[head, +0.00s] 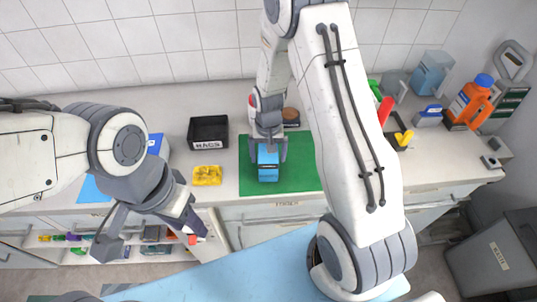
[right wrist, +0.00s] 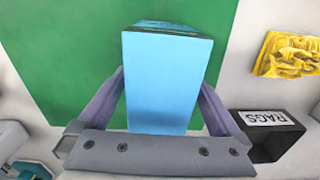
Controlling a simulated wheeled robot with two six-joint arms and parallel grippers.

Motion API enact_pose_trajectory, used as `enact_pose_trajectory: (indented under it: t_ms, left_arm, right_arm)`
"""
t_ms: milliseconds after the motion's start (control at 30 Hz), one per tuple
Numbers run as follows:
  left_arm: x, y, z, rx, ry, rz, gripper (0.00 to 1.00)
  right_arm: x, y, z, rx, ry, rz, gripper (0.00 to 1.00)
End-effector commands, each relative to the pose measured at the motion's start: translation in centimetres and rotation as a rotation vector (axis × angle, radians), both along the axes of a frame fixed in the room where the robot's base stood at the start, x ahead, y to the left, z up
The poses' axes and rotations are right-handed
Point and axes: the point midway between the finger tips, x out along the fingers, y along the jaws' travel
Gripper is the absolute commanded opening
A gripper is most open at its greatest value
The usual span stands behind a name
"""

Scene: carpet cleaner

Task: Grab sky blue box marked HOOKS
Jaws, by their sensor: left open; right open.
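A sky blue box (head: 268,172) stands on the green mat (head: 306,176) on the counter. No HOOKS lettering is readable on it. My right gripper (head: 268,156) is over the box, with one finger on each side and its jaws open. In the right wrist view the box (right wrist: 165,85) fills the space between the two fingers; I cannot tell whether they touch it. My left gripper (head: 150,236) is open and empty, in front of the counter at left.
A black bin marked RAGS (head: 208,131) and a yellow cloth (head: 207,176) lie left of the mat. Another blue container (head: 431,72) and an orange bottle (head: 470,100) stand at the back right. My right arm covers part of the counter. Open shelving (head: 150,249) sits below at left.

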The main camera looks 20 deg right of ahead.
Motion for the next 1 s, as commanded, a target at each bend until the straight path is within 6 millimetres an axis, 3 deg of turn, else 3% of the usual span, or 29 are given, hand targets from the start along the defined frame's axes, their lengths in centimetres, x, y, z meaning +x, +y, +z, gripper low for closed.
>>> enact_pose_trajectory:
  t_ms: [233, 500, 833, 1000]
  left_arm:
    - [0.0, 0.0, 0.0, 0.0, 0.0, 0.0, 0.45]
    - [0.0, 0.0, 0.0, 0.0, 0.0, 0.0, 0.45]
    - [0.0, 0.0, -0.1, 0.0, 0.0, 0.0, 0.45]
    - [0.0, 0.0, -0.6, 0.0, 0.0, 0.0, 0.45]
  right_arm:
    - [0.0, 0.0, -0.2, 0.0, -0.001, 0.0, 1.0]
    - [0.0, 0.0, -0.2, 0.0, 0.0, 0.0, 0.0]
    - [0.1, 0.0, 0.1, 0.0, -0.002, 0.0, 0.0]
    - [0.2, 0.0, 1.3, 0.0, -0.005, 0.0, 0.0]
